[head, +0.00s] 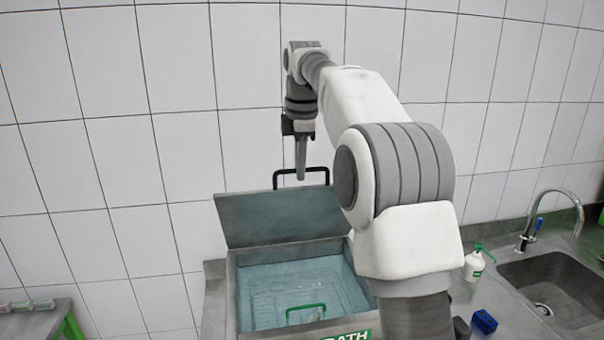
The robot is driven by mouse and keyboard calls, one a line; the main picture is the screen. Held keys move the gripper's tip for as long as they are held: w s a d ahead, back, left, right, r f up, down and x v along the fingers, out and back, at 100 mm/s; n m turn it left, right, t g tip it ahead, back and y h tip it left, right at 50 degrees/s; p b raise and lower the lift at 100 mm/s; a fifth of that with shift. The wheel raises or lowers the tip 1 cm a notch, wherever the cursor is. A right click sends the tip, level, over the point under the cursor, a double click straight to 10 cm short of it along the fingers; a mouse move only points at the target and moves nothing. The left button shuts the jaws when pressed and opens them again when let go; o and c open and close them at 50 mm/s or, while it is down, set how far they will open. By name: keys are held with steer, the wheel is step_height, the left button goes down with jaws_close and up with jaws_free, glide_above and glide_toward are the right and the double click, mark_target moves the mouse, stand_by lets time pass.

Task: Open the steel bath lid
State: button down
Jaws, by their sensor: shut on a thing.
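The steel bath (231,290) stands on the counter in the lower middle of the head view, full of clear bluish water. Its grey lid (275,218) is tilted up at the back, and the opening below it is exposed. A black bar handle (316,170) sits at the lid's upper edge. A green wire handle (305,308) shows inside the bath. My arm hides the bath's right side and part of the lid's right end.
A sink (560,285) with a curved tap (535,215) is at the right. A white bottle with a green top (475,264) and a blue block (484,322) stand between bath and sink. A small table (30,322) is at the lower left. The tiled wall rises close behind.

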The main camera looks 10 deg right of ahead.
steer(key=shift+w+f, duration=0.2)
steer(key=shift+w, duration=0.1)
steer(key=c, duration=1.3)
jaws_free()
steer(key=o, duration=0.4)
steer(key=shift+w, duration=0.35)
steer(key=shift+s+r, duration=0.1)
steer(key=shift+s, duration=0.1)
steer(key=shift+s+r, duration=0.2)
steer(key=shift+r, duration=0.9)
steer(key=shift+s+r, duration=0.15)
steer(key=shift+r, duration=1)
steer(key=shift+s+r, duration=0.2)
steer(key=shift+r, duration=0.9)
steer(key=shift+s+r, duration=0.1)
steer(key=shift+r, duration=0.2)
